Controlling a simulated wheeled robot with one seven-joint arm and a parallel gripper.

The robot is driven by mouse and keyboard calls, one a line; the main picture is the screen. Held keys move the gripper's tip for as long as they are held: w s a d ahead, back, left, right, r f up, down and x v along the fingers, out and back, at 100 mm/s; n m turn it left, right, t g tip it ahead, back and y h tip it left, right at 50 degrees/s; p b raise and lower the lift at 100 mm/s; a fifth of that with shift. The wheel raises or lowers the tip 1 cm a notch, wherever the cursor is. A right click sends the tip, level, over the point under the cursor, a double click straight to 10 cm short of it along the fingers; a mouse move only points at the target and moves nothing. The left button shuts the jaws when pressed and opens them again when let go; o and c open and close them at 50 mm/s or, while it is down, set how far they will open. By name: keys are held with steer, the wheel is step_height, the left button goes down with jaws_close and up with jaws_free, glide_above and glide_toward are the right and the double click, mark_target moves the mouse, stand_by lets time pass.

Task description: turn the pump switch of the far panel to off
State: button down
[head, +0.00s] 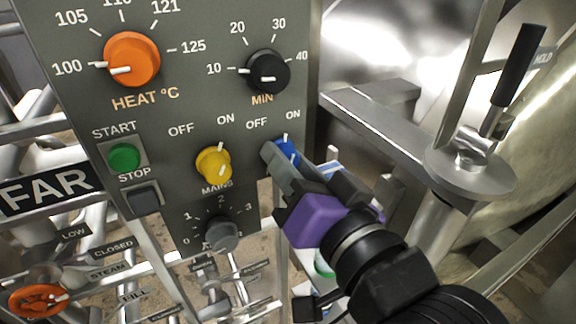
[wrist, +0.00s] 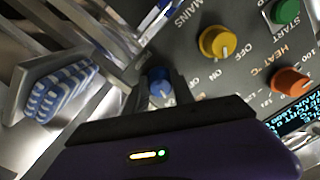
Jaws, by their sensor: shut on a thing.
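The far panel (head: 215,125) is a grey plate with a FAR sign (head: 48,188) at its left. Its blue switch (head: 287,150) sits at the lower right, with OFF and ON printed above it; its name label is hidden behind my gripper. The white mark near its top is on the ON side. My gripper (head: 284,158) is shut on this blue switch, coming from the lower right. In the wrist view the blue switch (wrist: 158,82) shows between the fingers.
A yellow MAINS switch (head: 214,164) is just left of the blue one. Nearby are a black MIN knob (head: 267,72), an orange HEAT knob (head: 131,59), a green START button (head: 124,158) and a grey knob (head: 221,235). A black-handled lever (head: 520,65) stands at the right.

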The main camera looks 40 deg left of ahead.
steer(key=n+b, duration=0.1)
steer(key=n, duration=0.1)
steer(key=n+b, duration=0.2)
steer(key=shift+f+n, duration=0.2)
steer(key=shift+n, duration=0.1)
steer(key=shift+r+n+b, duration=0.15)
steer(key=shift+n+b, duration=1.5)
steer(key=shift+n, duration=0.85)
steer(key=c, duration=1.1)
jaws_free()
steer(key=shift+o, duration=0.2)
steer(key=b+v, duration=0.1)
steer(key=v, duration=0.7)
